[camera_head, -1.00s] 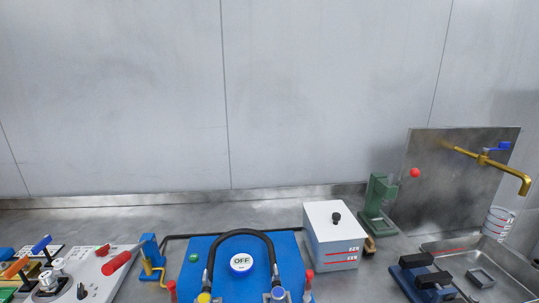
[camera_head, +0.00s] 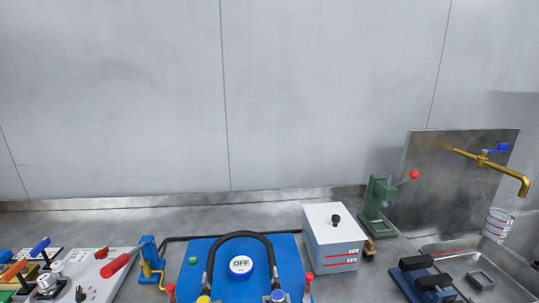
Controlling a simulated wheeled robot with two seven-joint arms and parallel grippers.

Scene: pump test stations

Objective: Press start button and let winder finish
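Neither of my grippers is in view. A blue panel (camera_head: 204,250) stands at the bottom centre, with a round white "OFF" display (camera_head: 240,265) and a small green button (camera_head: 193,260) on its left part. A black hose (camera_head: 240,235) arches over the display. I cannot tell which device is the winder or whether the green button is its start button. The panel's lower part is cut off by the frame edge.
On the left is a light panel with a red handle (camera_head: 115,266). Right of centre stand a white box (camera_head: 335,240) with a black knob and a green lever press (camera_head: 377,204). A brass tap (camera_head: 485,160) hangs over a metal sink (camera_head: 505,268). Bare counter lies behind the panels.

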